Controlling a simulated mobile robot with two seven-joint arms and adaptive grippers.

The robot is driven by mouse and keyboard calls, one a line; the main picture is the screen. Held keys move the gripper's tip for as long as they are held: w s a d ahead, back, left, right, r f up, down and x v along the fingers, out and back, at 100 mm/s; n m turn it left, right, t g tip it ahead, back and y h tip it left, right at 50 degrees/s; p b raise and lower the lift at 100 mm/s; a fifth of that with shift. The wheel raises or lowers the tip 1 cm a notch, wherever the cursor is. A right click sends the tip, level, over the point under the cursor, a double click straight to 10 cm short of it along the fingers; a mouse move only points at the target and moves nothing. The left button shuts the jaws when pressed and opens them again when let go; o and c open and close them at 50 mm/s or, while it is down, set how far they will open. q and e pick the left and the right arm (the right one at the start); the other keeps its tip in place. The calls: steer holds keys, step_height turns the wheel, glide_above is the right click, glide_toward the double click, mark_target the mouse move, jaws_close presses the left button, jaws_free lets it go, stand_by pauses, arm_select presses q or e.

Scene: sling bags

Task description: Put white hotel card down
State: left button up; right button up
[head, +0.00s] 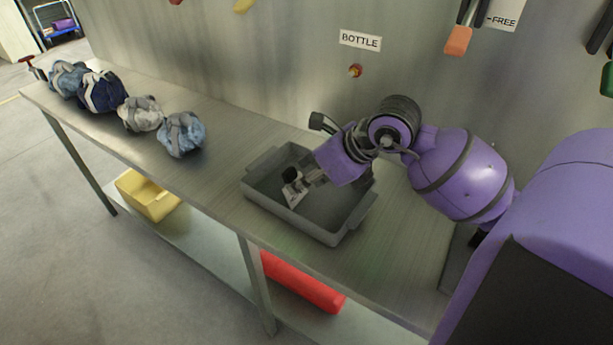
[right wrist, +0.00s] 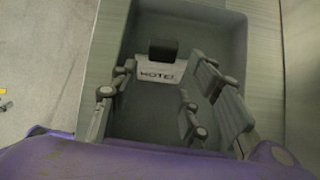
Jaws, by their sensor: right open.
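The white hotel card (right wrist: 157,73) lies in the grey tray (head: 347,234), and its dark lettering reads HOTEL in the right wrist view. In the head view the card (head: 295,195) is partly covered by my right gripper (head: 303,182). A small black piece (right wrist: 163,50) shows at the card's far edge; I cannot tell if it belongs to the card. In the right wrist view my right gripper (right wrist: 155,104) reaches down into the tray with its fingers spread apart. The card is beyond the fingertips, and nothing shows clamped between them. My left gripper is not in view.
The tray stands on a long metal workbench (head: 230,165). Several fabric bags (head: 140,113) line its left part. A BOTTLE sign (head: 360,41) is on the wall behind.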

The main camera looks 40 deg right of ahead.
steer(key=shift+r, duration=0.35)
steer(key=v, duration=1.1)
steer(key=shift+s+d+r+p, duration=0.2)
steer(key=shift+s+r+p, duration=0.05)
steer(key=shift+p, duration=0.15)
